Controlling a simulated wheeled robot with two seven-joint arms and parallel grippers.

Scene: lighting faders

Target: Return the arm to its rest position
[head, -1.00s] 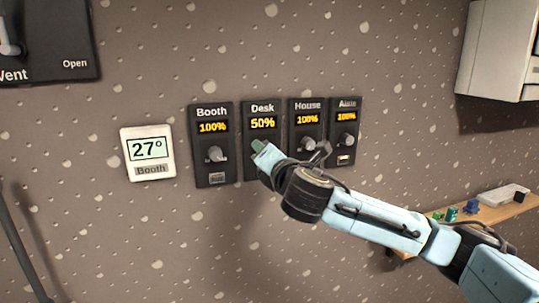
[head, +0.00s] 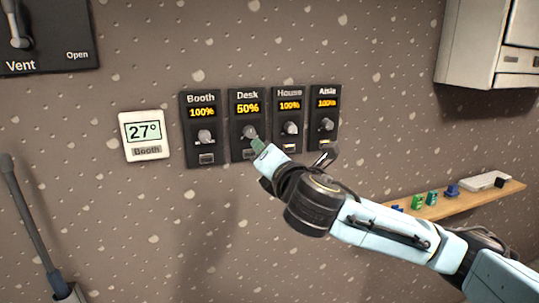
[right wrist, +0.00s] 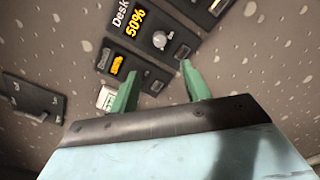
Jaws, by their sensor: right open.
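My right arm comes in from the right in the head view. Its gripper (head: 260,147) is just in front of the lower part of the Desk fader panel (head: 247,104), which reads 50%. In the right wrist view the green fingers (right wrist: 160,82) are apart with nothing between them. The Desk knob (right wrist: 160,40) shows beyond the fingertips, apart from them. The Booth panel (head: 202,113), House panel (head: 290,104) and Aisle panel (head: 325,103) each read 100%. My left gripper is not in view.
A white thermostat (head: 144,136) reading 27° is left of the panels. A Vent panel (head: 62,50) is at upper left. A wooden shelf (head: 450,206) with small coloured items is at lower right, below a white wall box (head: 490,45). A grey handle (head: 30,210) stands at lower left.

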